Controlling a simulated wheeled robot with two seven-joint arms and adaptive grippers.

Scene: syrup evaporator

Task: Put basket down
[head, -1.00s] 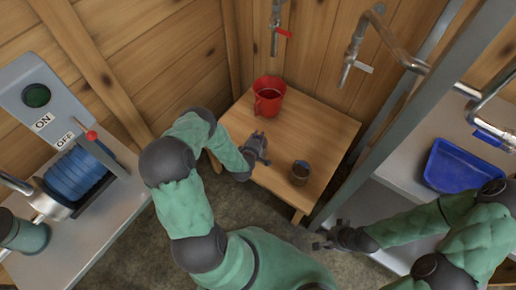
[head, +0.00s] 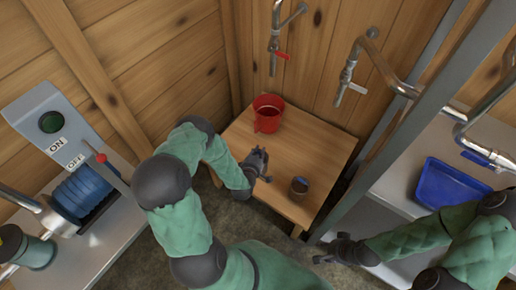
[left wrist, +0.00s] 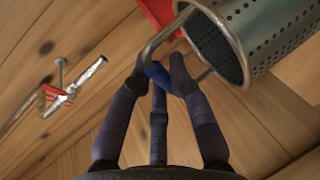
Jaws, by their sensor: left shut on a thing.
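In the left wrist view, the basket (left wrist: 272,35) is a perforated metal cylinder with a bent wire handle, at the upper right and tilted in the picture. My left gripper (left wrist: 160,78) is shut on the handle, beside the open rim. In the head view, my left gripper (head: 264,166) is over the wooden table (head: 318,150). A small dark cup shape (head: 299,188) shows just right of it; I cannot tell surely whether this is the basket, or whether it touches the table. My right gripper (head: 328,250) looks open and empty, in front of the table.
A red bucket (head: 267,114) stands at the table's back left. Metal taps (head: 275,45) hang from the wall above. A metal post (head: 400,120) and a shelf with a blue tray (head: 450,184) are at the right. A switch panel (head: 50,122) is at the left.

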